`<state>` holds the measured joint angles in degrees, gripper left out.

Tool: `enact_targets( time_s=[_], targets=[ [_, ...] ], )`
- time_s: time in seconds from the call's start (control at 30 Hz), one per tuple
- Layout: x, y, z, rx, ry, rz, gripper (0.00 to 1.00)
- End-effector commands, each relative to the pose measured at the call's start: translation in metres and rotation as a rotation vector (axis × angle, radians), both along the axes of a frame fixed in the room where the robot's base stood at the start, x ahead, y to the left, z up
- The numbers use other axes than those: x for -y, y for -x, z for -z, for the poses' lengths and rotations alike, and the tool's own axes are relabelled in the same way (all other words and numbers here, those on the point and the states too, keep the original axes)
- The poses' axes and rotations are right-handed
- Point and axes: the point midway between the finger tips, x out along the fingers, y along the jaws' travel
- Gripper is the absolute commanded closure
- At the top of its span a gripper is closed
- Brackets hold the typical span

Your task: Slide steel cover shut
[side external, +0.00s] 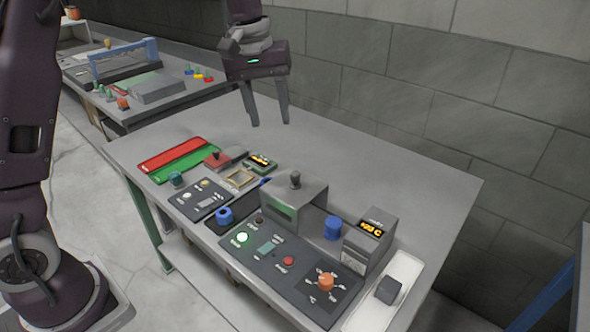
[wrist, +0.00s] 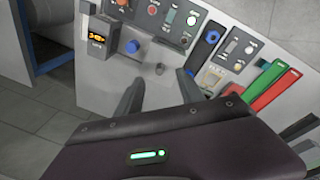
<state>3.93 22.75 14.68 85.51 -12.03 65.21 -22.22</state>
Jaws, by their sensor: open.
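The steel cover (side external: 307,200) is a grey hood with a dark knob (side external: 295,180) on top, standing behind the black control panel in the side external view. Its front side shows an opening with a green tint inside. A blue cylinder (side external: 332,227) stands uncovered to its right, beside a grey box with a lit amber display (side external: 370,228). In the wrist view the cover's knob (wrist: 159,68) shows just beyond my fingers. My gripper (side external: 270,123) is open and empty, raised above the table behind the cover; its fingers also show in the wrist view (wrist: 158,88).
The black panel (side external: 262,247) carries buttons and an orange knob (side external: 326,282). A white tray (side external: 408,272) with a dark block lies at the right. Red (side external: 172,154) and green trays lie at the left. The table's back is clear, with a block wall behind.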

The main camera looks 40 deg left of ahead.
Motion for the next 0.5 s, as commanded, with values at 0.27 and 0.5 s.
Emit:
enact_targets(
  time_s=[0.27, 0.5],
  targets=[
    [-0.006, -0.081, 0.111, -0.14, -0.049, -0.152, 0.55],
    [-0.005, -0.084, 0.152, -0.151, -0.052, -0.161, 0.55]
  ],
)
